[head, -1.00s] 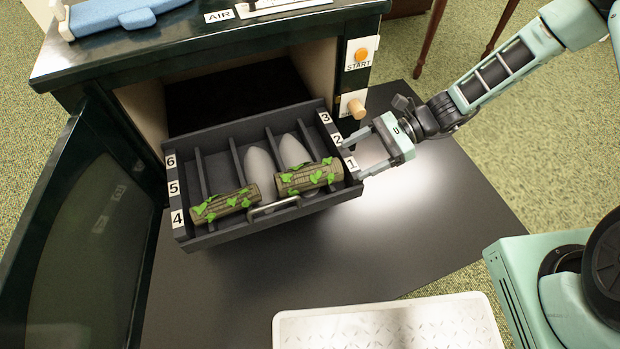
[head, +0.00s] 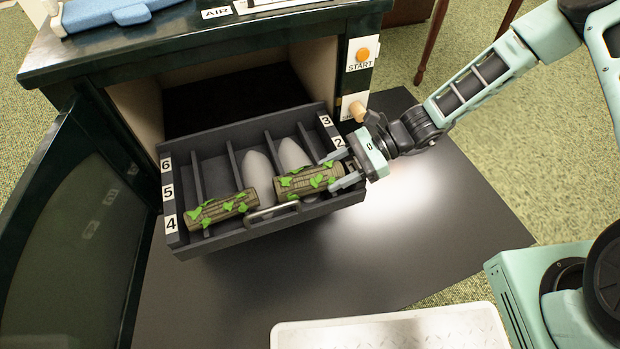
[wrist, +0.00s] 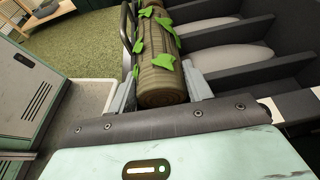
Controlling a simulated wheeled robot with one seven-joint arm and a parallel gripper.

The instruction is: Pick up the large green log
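The larger green log (head: 308,182), brown ridged bark with bright green leaves, lies across the front right of the dark tray (head: 214,241). My gripper (head: 343,173) is at the log's right end, its fingers on either side of that end. In the wrist view the log (wrist: 158,62) stands between the two fingers (wrist: 162,92); the fingers look spread around it, and I cannot tell whether they touch it. A smaller log with leaves (head: 220,208) lies at the tray's front left.
The tray has numbered, divided compartments and a front handle (head: 272,212); pale rounded objects (head: 259,172) lie in it. An open door (head: 75,225) stands at left. A white textured plate (head: 390,333) is in front.

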